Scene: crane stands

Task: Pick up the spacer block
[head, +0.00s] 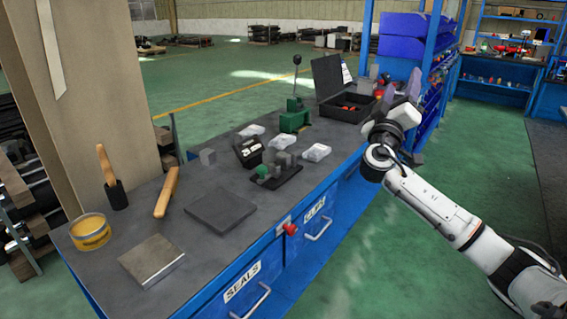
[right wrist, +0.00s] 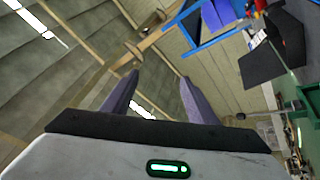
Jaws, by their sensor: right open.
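A small grey block (head: 208,157) stands on the dark bench top (head: 135,215), left of a black box-like device. More small grey blocks (head: 284,159) and a green piece (head: 262,170) sit on a black base (head: 282,180) near the bench's front edge. I cannot tell for sure which grey block is the spacer block. My right gripper (head: 414,86) is raised at the bench's far right end, well away from these blocks. In the right wrist view its two fingers (right wrist: 160,77) are apart with nothing between them. My left gripper is not in view.
A flat dark plate (head: 220,207), a metal plate (head: 151,260), a yellow tin (head: 90,232) and wooden-handled tools (head: 167,192) lie toward the near left. A green lever press (head: 294,117) and an open black case (head: 345,105) stand farther back. Clear bags lie between.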

